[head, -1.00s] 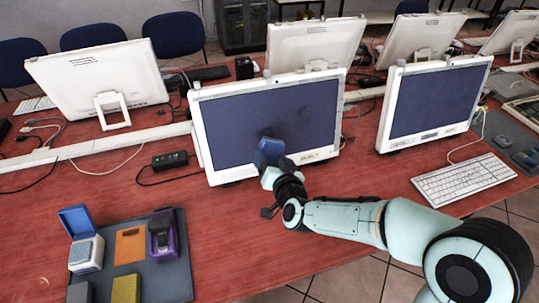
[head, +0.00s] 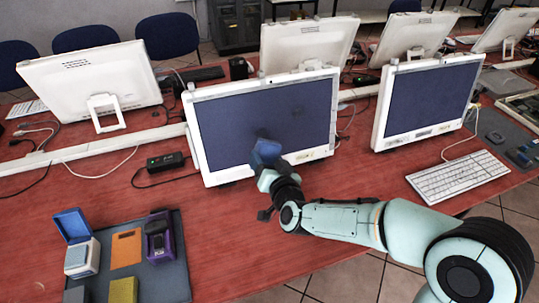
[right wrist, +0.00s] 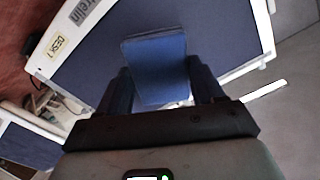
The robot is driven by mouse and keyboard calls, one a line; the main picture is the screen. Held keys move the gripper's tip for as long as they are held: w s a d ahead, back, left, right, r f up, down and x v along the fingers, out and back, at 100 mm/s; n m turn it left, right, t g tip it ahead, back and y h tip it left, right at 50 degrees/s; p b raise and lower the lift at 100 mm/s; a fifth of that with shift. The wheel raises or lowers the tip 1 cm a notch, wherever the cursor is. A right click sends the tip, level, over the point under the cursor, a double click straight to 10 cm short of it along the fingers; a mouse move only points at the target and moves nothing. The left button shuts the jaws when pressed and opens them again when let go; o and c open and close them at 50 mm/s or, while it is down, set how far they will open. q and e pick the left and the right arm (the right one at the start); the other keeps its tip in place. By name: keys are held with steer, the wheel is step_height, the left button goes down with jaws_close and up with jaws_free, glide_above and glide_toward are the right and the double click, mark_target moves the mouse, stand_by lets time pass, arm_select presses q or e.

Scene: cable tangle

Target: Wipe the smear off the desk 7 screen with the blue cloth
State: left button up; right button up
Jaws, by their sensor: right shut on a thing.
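The desk 7 screen (head: 215,115) is a white-framed monitor with a dark blue face, standing upright mid-left in the head view. Its yellow desk label (right wrist: 60,42) shows in the right wrist view. My right gripper (head: 274,172) is shut on the blue cloth (head: 265,151), a folded pad in front of the lower middle of the screen. The cloth fills the centre of the right wrist view (right wrist: 155,60), between the fingers. Whether it touches the glass I cannot tell. A faint dark smear (head: 297,109) shows on the screen, above and right of the cloth. My left gripper is out of view.
A second monitor (head: 428,100) and a white keyboard (head: 458,180) stand to the right. A grey mat (head: 165,270) at front left holds a blue-lidded box, an orange piece, a purple holder and a yellow block. A black adapter (head: 167,160) lies left of the screen.

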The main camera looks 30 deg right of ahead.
steer(key=b+x, duration=0.1)
steer(key=x, duration=0.4)
steer(key=shift+s, duration=0.1)
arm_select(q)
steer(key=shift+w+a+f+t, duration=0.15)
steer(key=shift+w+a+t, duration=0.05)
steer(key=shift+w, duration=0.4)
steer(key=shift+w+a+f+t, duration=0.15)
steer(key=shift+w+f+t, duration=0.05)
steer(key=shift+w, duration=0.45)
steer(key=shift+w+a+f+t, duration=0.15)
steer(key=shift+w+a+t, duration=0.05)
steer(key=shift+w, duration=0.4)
arm_select(e)
steer(key=shift+x, duration=1.05)
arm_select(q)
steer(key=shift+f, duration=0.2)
arm_select(e)
steer(key=shift+x, duration=1.05)
